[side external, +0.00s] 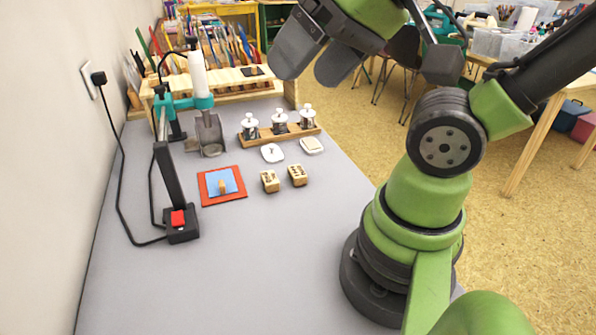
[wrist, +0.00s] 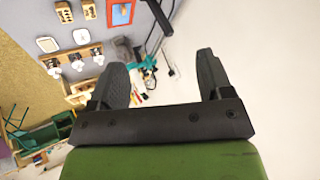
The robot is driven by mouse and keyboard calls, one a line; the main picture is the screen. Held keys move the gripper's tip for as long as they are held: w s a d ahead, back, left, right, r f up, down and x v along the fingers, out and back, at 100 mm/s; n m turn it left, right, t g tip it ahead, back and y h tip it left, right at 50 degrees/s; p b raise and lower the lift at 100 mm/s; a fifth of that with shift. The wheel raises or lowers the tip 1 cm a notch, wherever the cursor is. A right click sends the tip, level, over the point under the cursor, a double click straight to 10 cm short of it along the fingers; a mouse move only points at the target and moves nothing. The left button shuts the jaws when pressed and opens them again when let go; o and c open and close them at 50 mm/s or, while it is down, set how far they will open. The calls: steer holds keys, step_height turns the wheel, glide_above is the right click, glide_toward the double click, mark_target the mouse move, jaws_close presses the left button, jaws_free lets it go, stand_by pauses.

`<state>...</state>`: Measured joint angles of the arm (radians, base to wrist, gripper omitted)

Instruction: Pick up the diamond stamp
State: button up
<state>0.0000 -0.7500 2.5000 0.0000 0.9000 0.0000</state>
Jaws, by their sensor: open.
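Three stamp-like pieces with white knobs stand upright in a row on a wooden rack (side external: 294,134): left (side external: 250,126), middle (side external: 279,122) and right (side external: 307,117). They also show at the left of the wrist view, the middle one here (wrist: 77,64). I cannot tell which is the diamond stamp; no diamond mark is readable. Two small wooden blocks with dark marks, left (side external: 270,182) and right (side external: 297,175), lie nearer the camera. My gripper (side external: 308,72) is open and empty, high above the table and apart from everything; its fingers also show in the wrist view (wrist: 162,65).
Two white pads, left (side external: 272,153) and right (side external: 312,145), lie before the rack. A red-bordered blue card (side external: 208,198) bears a small wooden piece. A teal-jointed stand (side external: 205,102) and black post (side external: 169,185) with red switch stand left. The grey table's (side external: 240,270) front is clear.

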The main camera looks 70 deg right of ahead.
stand_by(0.3)
steer(key=shift+c, duration=0.9)
